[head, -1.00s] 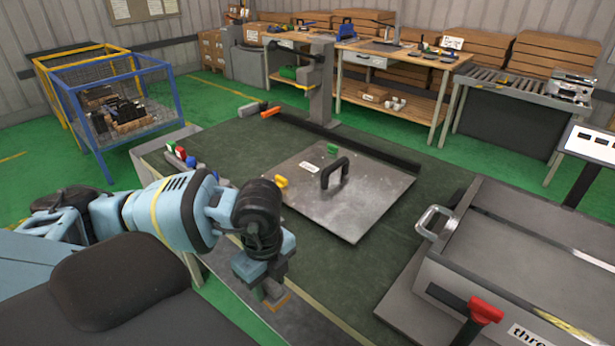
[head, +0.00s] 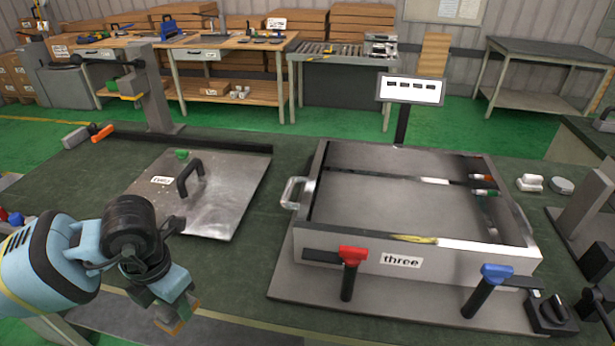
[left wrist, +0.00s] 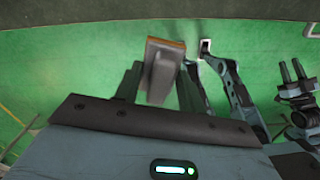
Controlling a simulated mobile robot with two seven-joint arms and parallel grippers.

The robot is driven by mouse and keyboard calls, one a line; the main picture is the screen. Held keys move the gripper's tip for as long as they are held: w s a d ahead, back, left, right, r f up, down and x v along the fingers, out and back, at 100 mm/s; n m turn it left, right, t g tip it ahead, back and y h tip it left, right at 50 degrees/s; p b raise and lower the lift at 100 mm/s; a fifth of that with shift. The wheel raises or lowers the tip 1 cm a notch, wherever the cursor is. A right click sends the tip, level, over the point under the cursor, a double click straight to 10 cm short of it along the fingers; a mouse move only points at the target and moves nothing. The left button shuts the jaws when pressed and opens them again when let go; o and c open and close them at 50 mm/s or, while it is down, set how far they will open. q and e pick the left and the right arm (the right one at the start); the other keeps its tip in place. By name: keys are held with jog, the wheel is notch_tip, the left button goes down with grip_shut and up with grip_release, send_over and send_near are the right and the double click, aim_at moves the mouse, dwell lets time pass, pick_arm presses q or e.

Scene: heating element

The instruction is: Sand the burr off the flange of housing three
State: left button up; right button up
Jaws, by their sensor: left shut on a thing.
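Housing three (head: 300,245) is a grey open box labelled "three" on the bench, right of centre in the head view. Its front flange carries a rough yellowish strip (head: 415,238) beside a bright, bare stretch. My left gripper (head: 170,302) is at the lower left, in front of the bench and clear of the housing. It is shut on a small block (head: 177,319) with a brown-orange edge. In the left wrist view this block (left wrist: 158,75) sits between the fingers. My right gripper does not show in the head view.
A red-handled clamp (head: 353,257) and a blue-handled clamp (head: 496,273) stand at the housing's front. A flat metal plate (head: 225,200) with a black handle lies left of it.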

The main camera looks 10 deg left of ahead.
pick_arm(q)
jog(key=m, duration=0.4)
jog(key=shift+w+d+r, duration=0.2)
jog(key=shift+w+d, duration=0.05)
jog(key=shift+d, duration=0.15)
jog(key=m, duration=0.4)
jog(key=shift+w+d+r, duration=0.15)
jog(key=shift+w+d, duration=0.05)
jog(key=shift+d, duration=0.15)
jog(key=m, duration=0.4)
jog(key=shift+w+d+r, duration=0.15)
jog(key=shift+w+d, duration=0.05)
jog(key=shift+d, duration=0.15)
jog(key=d+m, duration=0.1)
jog(key=m, duration=0.5)
jog(key=w+d+r+m, duration=0.1)
jog(key=m, duration=0.6)
jog(key=d+r+m, duration=0.1)
jog(key=m, duration=0.6)
jog(key=shift+w+d, duration=0.35)
jog(key=shift+d, duration=0.15)
